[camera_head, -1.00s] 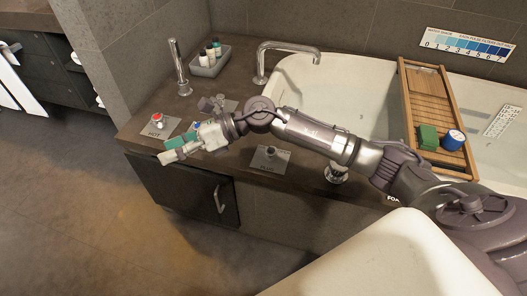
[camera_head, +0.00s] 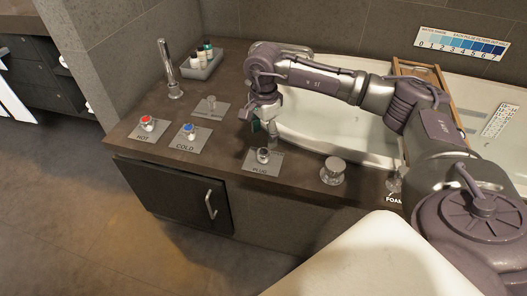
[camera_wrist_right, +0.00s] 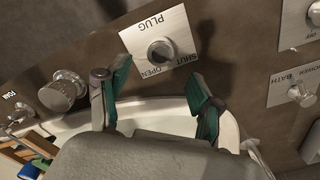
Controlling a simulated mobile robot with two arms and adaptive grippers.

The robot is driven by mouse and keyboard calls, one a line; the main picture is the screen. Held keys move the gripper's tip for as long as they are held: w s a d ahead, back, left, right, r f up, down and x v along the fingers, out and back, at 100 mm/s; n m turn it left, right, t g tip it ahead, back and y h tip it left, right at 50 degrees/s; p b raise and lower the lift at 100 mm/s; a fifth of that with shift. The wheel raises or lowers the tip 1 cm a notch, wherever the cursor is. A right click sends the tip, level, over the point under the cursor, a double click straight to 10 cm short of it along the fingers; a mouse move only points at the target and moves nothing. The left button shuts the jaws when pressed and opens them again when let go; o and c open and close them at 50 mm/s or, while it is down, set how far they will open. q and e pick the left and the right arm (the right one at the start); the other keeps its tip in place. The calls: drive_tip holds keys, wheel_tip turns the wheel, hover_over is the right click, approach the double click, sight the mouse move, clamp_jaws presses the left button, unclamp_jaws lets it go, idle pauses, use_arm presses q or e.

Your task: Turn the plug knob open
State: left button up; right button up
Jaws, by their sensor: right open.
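The plug knob (camera_head: 263,156) is a small round metal knob on a square plate marked PLUG on the dark counter. In the right wrist view the knob (camera_wrist_right: 160,51) sits upside down at the top, with OPEN and SHUT printed beside it. My right gripper (camera_head: 264,134) points down just behind and above the knob in the head view, partly hidden by its own wrist. In the wrist view its two green-padded fingers (camera_wrist_right: 150,83) are spread apart and empty, with the knob beyond the tips, between their lines. I see no contact. My left gripper is out of view.
The hot knob (camera_head: 146,123) and cold knob (camera_head: 189,130) stand to the left, with a lever plate (camera_head: 211,108) behind. A larger metal knob (camera_head: 333,170) stands close on the right. The bathtub (camera_head: 340,128) lies behind; the spout (camera_head: 172,70) rises at left.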

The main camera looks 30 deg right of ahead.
sight(264, 152)
wheel_tip(264, 152, down, 7)
drive_tip(key=shift+r+b, duration=0.1)
drive_tip(key=shift+b, duration=0.35)
drive_tip(key=shift+a, duration=0.1)
drive_tip(key=c, duration=1.1)
drive_tip(key=shift+c, duration=0.2)
